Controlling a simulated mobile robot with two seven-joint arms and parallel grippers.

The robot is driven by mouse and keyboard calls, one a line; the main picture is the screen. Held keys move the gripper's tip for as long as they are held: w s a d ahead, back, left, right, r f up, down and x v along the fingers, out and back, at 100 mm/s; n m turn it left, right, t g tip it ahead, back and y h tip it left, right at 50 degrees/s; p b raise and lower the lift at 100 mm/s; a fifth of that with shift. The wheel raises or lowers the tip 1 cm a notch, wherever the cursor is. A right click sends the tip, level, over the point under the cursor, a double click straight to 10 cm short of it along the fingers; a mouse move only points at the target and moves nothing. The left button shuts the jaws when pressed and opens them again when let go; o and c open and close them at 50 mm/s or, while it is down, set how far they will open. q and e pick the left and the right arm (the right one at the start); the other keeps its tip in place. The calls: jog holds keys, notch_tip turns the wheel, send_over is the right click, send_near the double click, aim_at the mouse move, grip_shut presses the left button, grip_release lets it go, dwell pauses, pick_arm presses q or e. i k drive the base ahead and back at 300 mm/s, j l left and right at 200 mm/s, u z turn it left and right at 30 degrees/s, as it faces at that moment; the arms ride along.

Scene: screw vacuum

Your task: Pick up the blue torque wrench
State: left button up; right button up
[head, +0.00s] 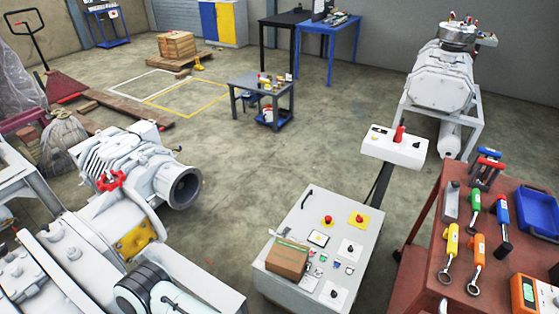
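The blue torque wrench (502,212) has a blue grip and a dark lower end. It lies on the red-brown table (421,245) at the right of the head view. To its left are a green-handled tool (475,203), an orange-handled tool (478,251) and a yellow-handled tool (452,241). A blue tray (538,212) is close to its right. Neither of my grippers shows in the head view.
A grey control cabinet (355,225) carries a cardboard box (288,258) left of the table. An orange meter (534,294) sits at the table's front right. White machinery (130,160) fills the left. Open floor lies mid-view.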

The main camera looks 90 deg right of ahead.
aim_at(504, 249)
jog(key=z, duration=4.7)
jog(key=u, duration=0.25)
jog(key=i+l, duration=0.05)
